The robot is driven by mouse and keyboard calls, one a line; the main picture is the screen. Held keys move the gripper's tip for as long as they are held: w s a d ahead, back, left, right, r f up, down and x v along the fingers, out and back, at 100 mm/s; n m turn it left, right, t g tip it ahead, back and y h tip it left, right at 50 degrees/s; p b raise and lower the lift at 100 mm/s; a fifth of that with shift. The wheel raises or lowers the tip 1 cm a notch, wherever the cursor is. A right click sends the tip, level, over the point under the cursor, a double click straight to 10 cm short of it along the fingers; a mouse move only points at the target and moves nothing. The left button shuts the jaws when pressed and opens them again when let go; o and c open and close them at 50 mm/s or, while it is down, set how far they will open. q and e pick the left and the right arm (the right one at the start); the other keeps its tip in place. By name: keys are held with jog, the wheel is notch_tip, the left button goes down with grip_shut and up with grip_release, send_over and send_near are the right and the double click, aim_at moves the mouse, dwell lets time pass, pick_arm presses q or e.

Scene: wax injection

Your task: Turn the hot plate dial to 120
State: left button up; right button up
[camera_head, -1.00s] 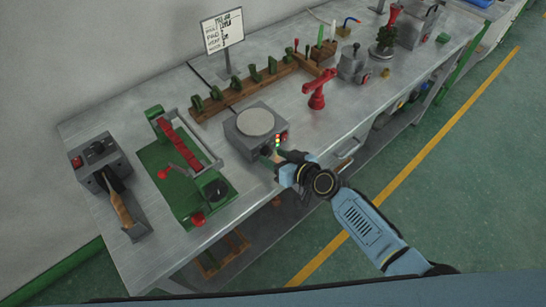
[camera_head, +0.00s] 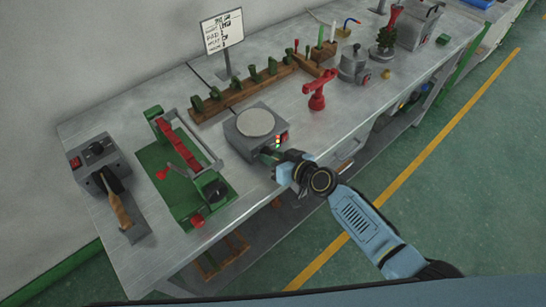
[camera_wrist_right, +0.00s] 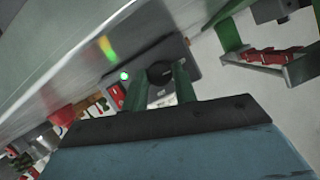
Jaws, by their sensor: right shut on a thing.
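The hot plate (camera_head: 240,141) is a grey box with a round pale top plate (camera_head: 256,123), standing near the front edge of the bench. My right gripper (camera_head: 269,157) is at its front face, with the arm coming in from the lower right. In the right wrist view, the two green fingers (camera_wrist_right: 161,88) are shut on the black round dial (camera_wrist_right: 160,70), one on each side of it. The dial's marks and setting cannot be read; in the head view the gripper hides the dial. My left gripper is not in view.
A red switch (camera_head: 285,138) and small coloured lights (camera_head: 278,141) sit on the hot plate's front right. A green clamp device (camera_head: 165,178) stands to the left and a red stand (camera_head: 318,92) to the right. A wooden rack (camera_head: 245,92) lies behind.

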jog(key=m+y+b, duration=0.1)
jog(key=b, duration=0.1)
jog(key=m+y+b, duration=0.1)
jog(key=b, duration=0.2)
jog(key=shift+w+d+f+m+g, duration=0.1)
jog(key=shift+d+f+m+g, duration=0.05)
jog(key=shift+f+m+g, duration=0.2)
jog(key=shift+r+m+b, duration=0.25)
jog(key=shift+m+b, duration=0.2)
jog(key=shift+b, duration=0.2)
jog(key=o, duration=1)
jog(key=shift+c, duration=0.2)
jog(key=v, duration=1.3)
jog(key=shift+d, duration=0.25)
